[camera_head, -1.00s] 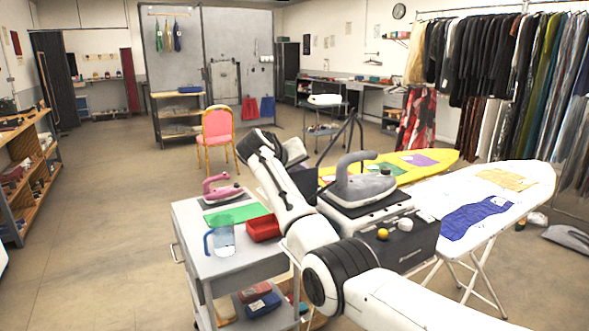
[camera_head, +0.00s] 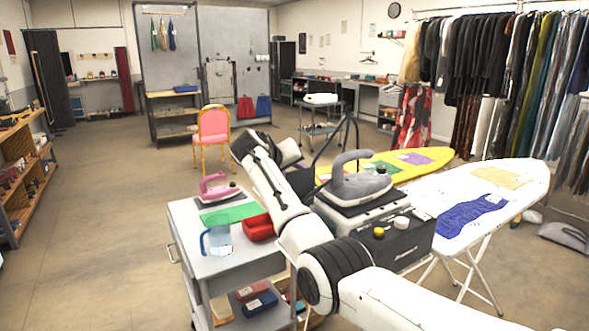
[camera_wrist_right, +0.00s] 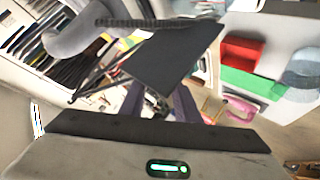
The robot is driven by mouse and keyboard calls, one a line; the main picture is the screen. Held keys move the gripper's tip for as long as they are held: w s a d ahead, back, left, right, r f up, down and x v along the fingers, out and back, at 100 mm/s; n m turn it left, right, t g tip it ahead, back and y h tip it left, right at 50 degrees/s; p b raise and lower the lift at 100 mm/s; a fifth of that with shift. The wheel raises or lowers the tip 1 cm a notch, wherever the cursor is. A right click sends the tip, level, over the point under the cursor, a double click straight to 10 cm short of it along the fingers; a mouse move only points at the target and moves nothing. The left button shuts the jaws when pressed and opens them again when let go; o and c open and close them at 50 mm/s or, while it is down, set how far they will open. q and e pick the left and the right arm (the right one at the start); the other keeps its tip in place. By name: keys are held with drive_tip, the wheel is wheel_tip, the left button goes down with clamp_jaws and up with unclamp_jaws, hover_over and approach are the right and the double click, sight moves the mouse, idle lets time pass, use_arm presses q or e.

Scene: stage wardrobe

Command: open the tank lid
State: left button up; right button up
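My left gripper is out of view.
A grey cart (camera_head: 190,258) holds a pink iron (camera_head: 217,189), a green cloth (camera_head: 230,213), a red tray (camera_head: 260,229) and a blue jug (camera_head: 219,238). A white ironing board (camera_head: 480,222) and a yellow board (camera_head: 425,163) stand to the right. The floor at left is clear.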

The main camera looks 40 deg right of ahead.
drive_tip(key=shift+a+f, duration=0.15)
drive_tip(key=shift+f, duration=0.45)
drive_tip(key=r+b+v, duration=0.1)
drive_tip(key=v, duration=0.9)
drive_tip(key=shift+r+b, duration=0.2)
drive_tip(key=shift+b, duration=0.2)
drive_tip(key=shift+f, duration=0.1)
